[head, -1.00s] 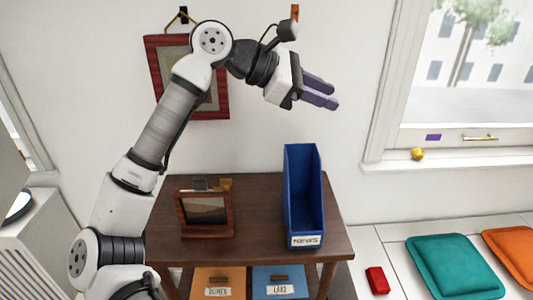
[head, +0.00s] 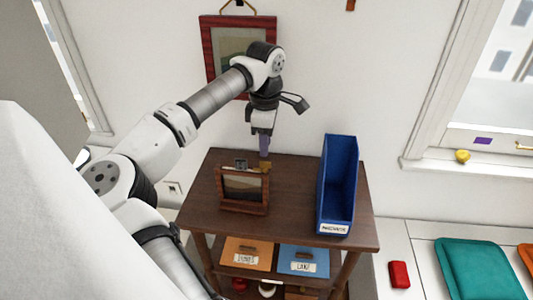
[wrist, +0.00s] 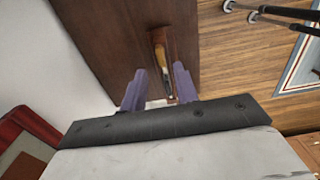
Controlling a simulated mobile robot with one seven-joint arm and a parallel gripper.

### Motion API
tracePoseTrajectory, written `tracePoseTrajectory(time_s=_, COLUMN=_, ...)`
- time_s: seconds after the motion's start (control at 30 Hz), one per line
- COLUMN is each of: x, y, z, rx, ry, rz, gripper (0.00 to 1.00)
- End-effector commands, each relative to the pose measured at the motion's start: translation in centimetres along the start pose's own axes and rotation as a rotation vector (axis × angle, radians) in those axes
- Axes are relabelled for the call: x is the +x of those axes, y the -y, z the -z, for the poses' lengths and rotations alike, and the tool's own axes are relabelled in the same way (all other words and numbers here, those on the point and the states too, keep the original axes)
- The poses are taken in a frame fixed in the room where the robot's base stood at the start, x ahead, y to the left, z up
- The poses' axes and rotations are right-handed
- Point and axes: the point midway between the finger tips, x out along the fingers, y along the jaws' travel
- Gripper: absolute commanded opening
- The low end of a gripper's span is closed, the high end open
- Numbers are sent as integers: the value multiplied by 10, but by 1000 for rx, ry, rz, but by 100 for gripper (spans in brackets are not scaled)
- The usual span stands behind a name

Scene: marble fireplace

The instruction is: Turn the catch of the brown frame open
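The brown frame (head: 260,206) stands on the dark wooden table, its dark picture facing my head camera. A small grey piece (head: 241,165) and a brass-coloured piece (head: 265,167) show at its top; I cannot tell which is the catch. My gripper (head: 265,147) points down, just above and behind the frame's top right. In the wrist view, my gripper (wrist: 158,84) has its two purple fingers apart with nothing held. The frame (wrist: 170,45) appears there from above, beyond and between the fingertips, with a tan strip along it. The frame's back is hidden from the head view.
A blue file holder (head: 338,185) stands on the table's right side. A red-framed picture (head: 212,60) hangs on the wall behind my arm. The table's front middle is clear.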

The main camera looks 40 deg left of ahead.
Motion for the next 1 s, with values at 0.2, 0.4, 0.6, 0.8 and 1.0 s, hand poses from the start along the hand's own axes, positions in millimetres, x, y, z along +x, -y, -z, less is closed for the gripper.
tracePoseTrajectory(time_s=0.2, x=36, y=0, z=-1, rx=0, ry=3, rz=1, gripper=30)
tracePoseTrajectory(time_s=0.4, x=53, y=0, z=-1, rx=-1, ry=2, rz=-1, gripper=30)
tracePoseTrajectory(time_s=0.6, x=56, y=0, z=-1, rx=0, ry=2, rz=-2, gripper=30)
tracePoseTrajectory(time_s=0.8, x=56, y=0, z=-1, rx=0, ry=2, rz=-2, gripper=18)
tracePoseTrajectory(time_s=1.0, x=56, y=0, z=-1, rx=0, ry=2, rz=-2, gripper=0)
